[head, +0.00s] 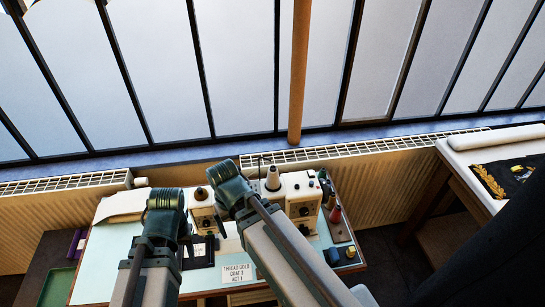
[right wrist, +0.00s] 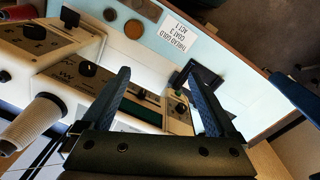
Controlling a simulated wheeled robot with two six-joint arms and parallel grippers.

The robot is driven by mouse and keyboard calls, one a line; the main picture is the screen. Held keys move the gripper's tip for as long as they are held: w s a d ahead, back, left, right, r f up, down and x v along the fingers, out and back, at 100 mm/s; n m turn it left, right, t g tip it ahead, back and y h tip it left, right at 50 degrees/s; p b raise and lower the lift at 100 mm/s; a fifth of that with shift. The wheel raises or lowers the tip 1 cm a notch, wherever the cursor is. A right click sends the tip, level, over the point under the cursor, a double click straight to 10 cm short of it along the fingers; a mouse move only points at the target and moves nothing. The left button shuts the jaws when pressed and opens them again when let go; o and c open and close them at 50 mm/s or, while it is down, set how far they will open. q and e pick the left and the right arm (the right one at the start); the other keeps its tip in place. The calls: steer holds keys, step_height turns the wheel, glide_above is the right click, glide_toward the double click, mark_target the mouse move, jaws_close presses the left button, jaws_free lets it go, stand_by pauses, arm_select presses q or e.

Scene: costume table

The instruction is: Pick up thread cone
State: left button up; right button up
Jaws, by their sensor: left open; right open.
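A reddish cone (head: 335,214) stands on the table's right side.
Radiators and windows are behind. Another table (head: 478,163) with dark gold-trimmed cloth stands right.

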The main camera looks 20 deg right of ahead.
steer(key=w+d+r+p, duration=0.1)
steer(key=d+r+p, duration=0.1)
steer(key=r+p, duration=0.35)
steer(key=w+d+r+p, duration=0.2)
steer(key=d+r+p, duration=0.15)
steer(key=r, duration=0.35)
arm_select(q)
step_height(320, 180, up, 16)
steer(key=p, duration=0.4)
arm_select(e)
steer(key=n, duration=1.5)
glide_toward(273, 175)
steer(key=shift+y, duration=0.3)
steer(key=f+b, duration=0.2)
steer(key=b, duration=0.1)
steer(key=f+b, duration=0.2)
steer(key=w+f+b, duration=0.1)
steer(key=f+b, duration=0.2)
steer(key=shift+w+d+b, duration=0.15)
steer(key=shift+d+b, duration=0.1)
steer(key=shift+b, duration=0.05)
arm_select(q)
step_height(273, 175, down, 9)
arm_select(e)
steer(key=f+b, duration=0.5)
steer(key=shift+w+d+f, duration=0.15)
steer(key=shift+w+d, duration=0.1)
steer(key=shift+d, duration=0.1)
arm_select(q)
step_height(273, 175, down, 5)
